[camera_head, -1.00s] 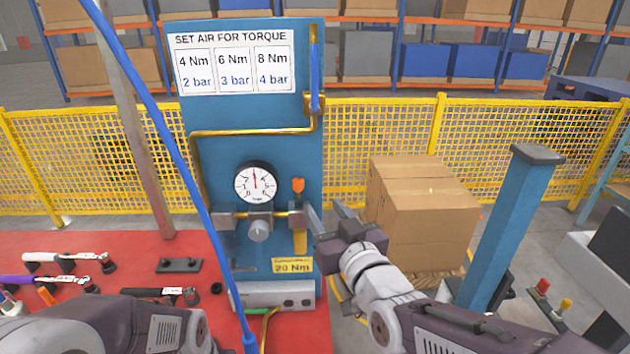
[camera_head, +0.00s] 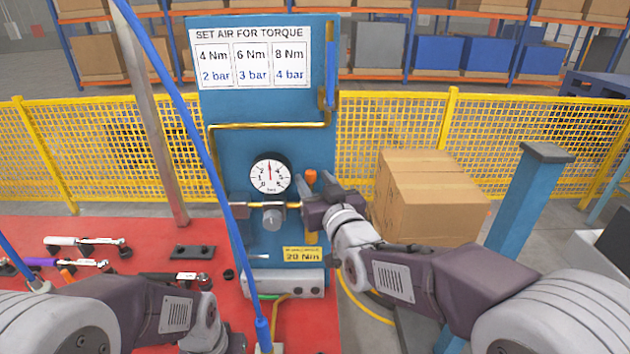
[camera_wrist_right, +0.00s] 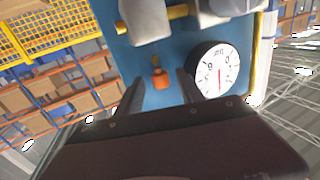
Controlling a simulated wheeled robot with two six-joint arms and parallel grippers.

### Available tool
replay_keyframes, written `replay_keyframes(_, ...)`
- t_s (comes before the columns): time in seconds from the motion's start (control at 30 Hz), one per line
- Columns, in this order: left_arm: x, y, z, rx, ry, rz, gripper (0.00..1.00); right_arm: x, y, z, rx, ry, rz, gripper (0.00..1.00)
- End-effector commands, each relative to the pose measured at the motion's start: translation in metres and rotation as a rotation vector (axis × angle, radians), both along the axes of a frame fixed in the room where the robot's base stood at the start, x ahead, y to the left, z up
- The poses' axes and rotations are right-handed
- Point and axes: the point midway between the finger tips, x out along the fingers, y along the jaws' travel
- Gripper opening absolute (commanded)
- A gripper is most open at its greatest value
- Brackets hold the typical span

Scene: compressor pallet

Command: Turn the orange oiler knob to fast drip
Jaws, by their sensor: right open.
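The orange oiler knob (camera_head: 311,177) stands on the blue panel (camera_head: 262,107), just right of the round pressure gauge (camera_head: 270,173). In the right wrist view the orange knob (camera_wrist_right: 159,79) lies between the two finger lines, beyond the fingertips, with the blue panel behind it. My right gripper (camera_head: 305,188) is open at the knob and hides the oiler's middle part. In the right wrist view its fingers (camera_wrist_right: 160,90) are apart with nothing clamped between them. Whether a finger touches the knob cannot be told. My left arm is at the lower left; its fingers are not visible.
A grey regulator knob (camera_head: 272,217) sits below the gauge. A blue hose (camera_head: 192,130) hangs across the panel's left side. Torque wrenches (camera_head: 85,243) lie on the red table (camera_head: 140,228). A cardboard box (camera_head: 430,205) and a blue post (camera_head: 525,200) stand right.

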Motion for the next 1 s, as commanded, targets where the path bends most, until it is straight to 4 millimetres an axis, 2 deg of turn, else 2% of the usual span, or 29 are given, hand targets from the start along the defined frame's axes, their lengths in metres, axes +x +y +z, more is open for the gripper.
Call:
replay_keyframes(0.07,0.0,0.0,0.0,0.0,0.0,0.0,0.0,0.0,0.0,0.0,0.0,0.0,0.0,0.42)
replay_keyframes(0.2,0.0,0.0,0.0,0.0,0.0,0.0,0.0,0.0,0.0,0.0,0.0,0.0,0.0,0.03)
replay_keyframes(0.23,0.0,0.0,0.0,0.0,0.0,0.0,0.0,0.0,0.0,0.0,0.0,0.0,0.0,0.0)
replay_keyframes(0.4,0.0,0.0,-0.002,0.0,0.0,0.0,0.0,0.0,0.0,0.0,0.002,-0.002,0.007,0.0)
replay_keyframes(0.63,0.0,0.0,-0.017,0.0,0.0,0.0,0.0,0.002,-0.004,0.002,0.005,-0.015,0.108,0.0)
replay_keyframes(0.8,0.0,0.0,0.0,0.0,0.0,0.0,0.0,0.006,-0.009,0.008,-0.003,-0.011,0.213,0.0)
replay_keyframes(1.0,0.0,0.0,0.013,0.0,0.0,0.0,0.0,0.006,-0.01,0.006,0.002,-0.008,0.346,0.0)
